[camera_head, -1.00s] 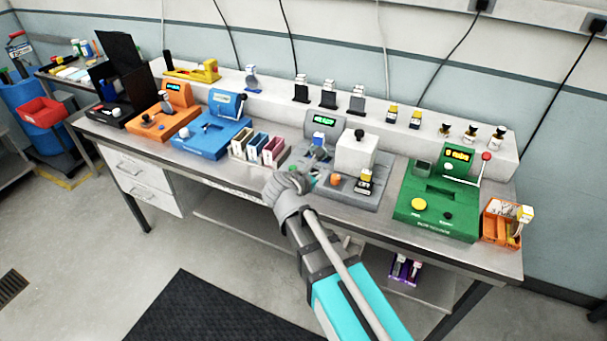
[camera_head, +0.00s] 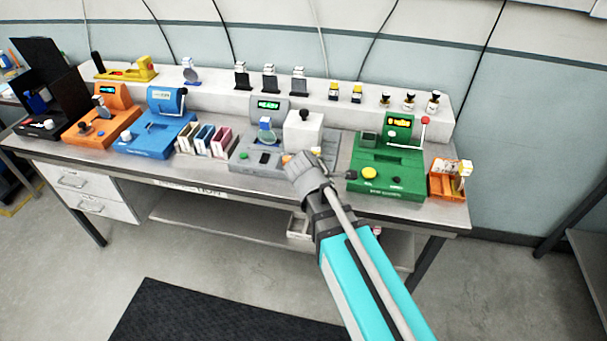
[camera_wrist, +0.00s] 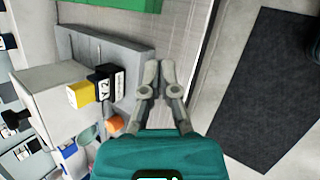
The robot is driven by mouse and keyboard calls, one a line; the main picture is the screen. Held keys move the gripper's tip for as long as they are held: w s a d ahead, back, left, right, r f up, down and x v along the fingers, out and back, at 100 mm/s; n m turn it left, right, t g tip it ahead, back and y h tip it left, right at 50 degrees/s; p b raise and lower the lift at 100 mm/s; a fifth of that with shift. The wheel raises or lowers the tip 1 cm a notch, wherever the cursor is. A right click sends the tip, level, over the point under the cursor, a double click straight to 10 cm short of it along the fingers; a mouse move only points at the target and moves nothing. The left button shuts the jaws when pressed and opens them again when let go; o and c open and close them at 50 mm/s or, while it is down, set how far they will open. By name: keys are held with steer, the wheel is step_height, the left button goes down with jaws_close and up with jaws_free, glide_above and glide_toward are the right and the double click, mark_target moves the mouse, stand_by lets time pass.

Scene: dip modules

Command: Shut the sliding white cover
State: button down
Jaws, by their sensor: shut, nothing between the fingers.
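The white cover (camera_head: 303,132) is a box with a black knob on top. It sits on the back right part of the grey machine (camera_head: 245,160), beside a green-lit display. In the wrist view the white cover (camera_wrist: 45,88) is at the left, with its black knob at the far left. My gripper (camera_head: 300,162) is shut and empty at the front right of the grey machine. In the wrist view my gripper (camera_wrist: 158,72) is off the grey machine's front edge, apart from the cover. My gripper hides part of the machine's front in the head view.
A yellow-and-black module (camera_wrist: 82,94) and an orange knob (camera_wrist: 113,124) lie between cover and gripper. The green machine (camera_head: 388,172) stands right, colored racks (camera_head: 207,140) and the blue machine (camera_head: 155,135) left. Floor in front of the bench is open.

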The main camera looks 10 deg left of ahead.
steer(key=s+d+f+m+g+y, duration=0.2)
steer(key=s+d+m+g, duration=0.1)
steer(key=d+m, duration=0.6)
steer(key=s+d+f+m+g+y, duration=0.2)
steer(key=s+d+m, duration=0.4)
steer(key=d+m, duration=0.3)
steer(key=shift+d+g, duration=0.7)
steer(key=shift+g, duration=0.1)
steer(key=shift+a, duration=0.15)
